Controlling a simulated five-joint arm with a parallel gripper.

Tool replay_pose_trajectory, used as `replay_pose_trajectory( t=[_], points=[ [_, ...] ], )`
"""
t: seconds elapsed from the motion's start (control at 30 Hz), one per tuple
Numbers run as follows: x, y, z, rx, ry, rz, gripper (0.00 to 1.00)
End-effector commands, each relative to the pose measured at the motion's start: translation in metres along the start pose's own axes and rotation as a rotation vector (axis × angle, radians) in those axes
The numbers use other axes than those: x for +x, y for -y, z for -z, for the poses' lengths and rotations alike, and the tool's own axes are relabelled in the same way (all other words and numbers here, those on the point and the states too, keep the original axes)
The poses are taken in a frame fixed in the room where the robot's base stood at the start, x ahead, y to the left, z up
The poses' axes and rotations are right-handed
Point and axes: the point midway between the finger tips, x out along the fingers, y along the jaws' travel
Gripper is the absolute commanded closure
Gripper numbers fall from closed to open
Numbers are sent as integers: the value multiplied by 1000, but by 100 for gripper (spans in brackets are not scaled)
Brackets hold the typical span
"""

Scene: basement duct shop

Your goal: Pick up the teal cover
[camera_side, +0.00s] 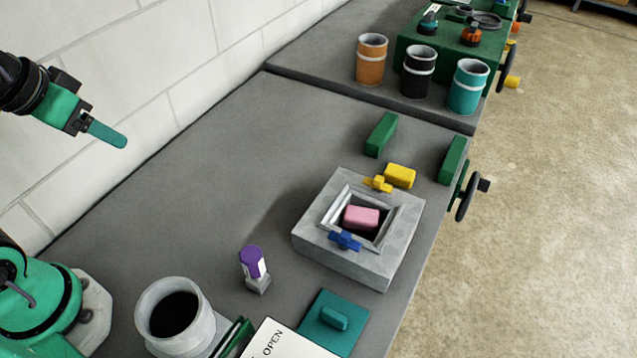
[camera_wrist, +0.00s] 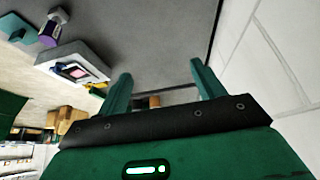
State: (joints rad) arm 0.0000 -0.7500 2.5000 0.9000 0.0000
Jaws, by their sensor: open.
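The teal cover (camera_side: 334,318) is a flat square plate with a small raised grip on top. It lies on the grey bench near the front edge, partly hidden by a white sign in the side view. It also shows at the upper left of the wrist view (camera_wrist: 14,24). My gripper (camera_side: 108,134) is high at the upper left by the wall, far from the cover. In the wrist view its two green fingers (camera_wrist: 160,70) are spread apart with nothing between them.
A grey box (camera_side: 308,240) with a square opening holds a pink block (camera_side: 361,217); blue and yellow latches sit on its rim. A purple-topped item (camera_side: 252,262), white pot (camera_side: 147,310) and "OPEN" sign (camera_side: 285,342) stand nearby. Yellow and green blocks and several cups are farther back.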

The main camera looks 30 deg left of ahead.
Motion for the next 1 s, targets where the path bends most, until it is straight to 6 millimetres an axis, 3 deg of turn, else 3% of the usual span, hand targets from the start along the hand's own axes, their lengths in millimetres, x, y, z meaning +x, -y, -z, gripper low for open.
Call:
replay_pose_trajectory(
  t=[0.67, 0.87, 1.0],
  points=[
    [0, -2, 2, 0, 3, -3, 34],
    [5, -14, 12, -2, 30, -26, 34],
    [11, -33, 26, -6, 66, -53, 34]
  ],
)
